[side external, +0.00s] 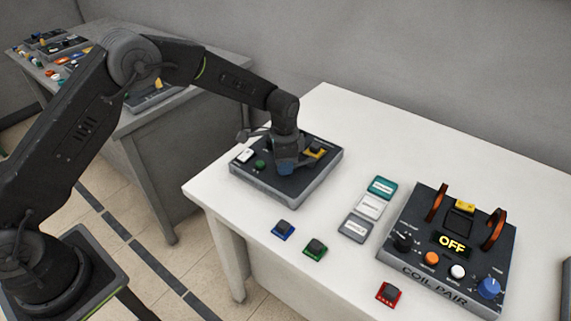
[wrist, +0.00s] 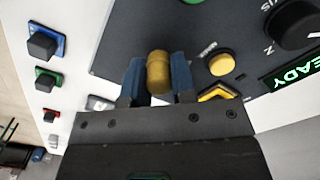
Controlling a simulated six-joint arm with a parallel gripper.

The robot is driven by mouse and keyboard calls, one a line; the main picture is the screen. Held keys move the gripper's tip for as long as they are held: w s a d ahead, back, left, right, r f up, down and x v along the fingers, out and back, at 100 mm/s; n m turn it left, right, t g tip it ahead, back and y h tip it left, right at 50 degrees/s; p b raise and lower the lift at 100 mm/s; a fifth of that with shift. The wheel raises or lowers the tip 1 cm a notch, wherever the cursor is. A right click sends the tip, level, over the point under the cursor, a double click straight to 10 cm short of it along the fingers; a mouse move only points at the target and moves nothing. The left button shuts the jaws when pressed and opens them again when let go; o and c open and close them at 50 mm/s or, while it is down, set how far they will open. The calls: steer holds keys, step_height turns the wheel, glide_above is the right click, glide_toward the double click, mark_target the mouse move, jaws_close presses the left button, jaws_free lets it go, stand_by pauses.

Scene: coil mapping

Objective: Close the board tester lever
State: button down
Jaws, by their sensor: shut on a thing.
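The board tester (side external: 300,187) is a dark box on the white table in the side external view, with my gripper (side external: 287,168) low over its middle. In the wrist view the tester panel (wrist: 125,45) fills the upper middle and right. My gripper (wrist: 157,82) has its blue fingers on either side of a brass-coloured cylindrical grip, which I take to be the lever handle (wrist: 158,66). It is shut on this handle. The rest of the lever is hidden, and the side external view does not show the handle clearly.
The panel also has a yellow button (wrist: 222,64), a black knob (wrist: 294,24) and a READY display (wrist: 291,72). Blue (side external: 283,230), green (side external: 315,247) and red (side external: 389,294) blocks, several cards (side external: 369,206) and the COIL PAIR box (side external: 432,282), reading OFF, stand to the right.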

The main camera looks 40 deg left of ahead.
steer(key=shift+w+d, duration=0.1)
steer(key=shift+d, duration=0.05)
steer(key=c, duration=1)
jaws_free()
steer(key=shift+o, duration=0.2)
steer(key=shift+r, duration=0.1)
step_height(320, 180, up, 14)
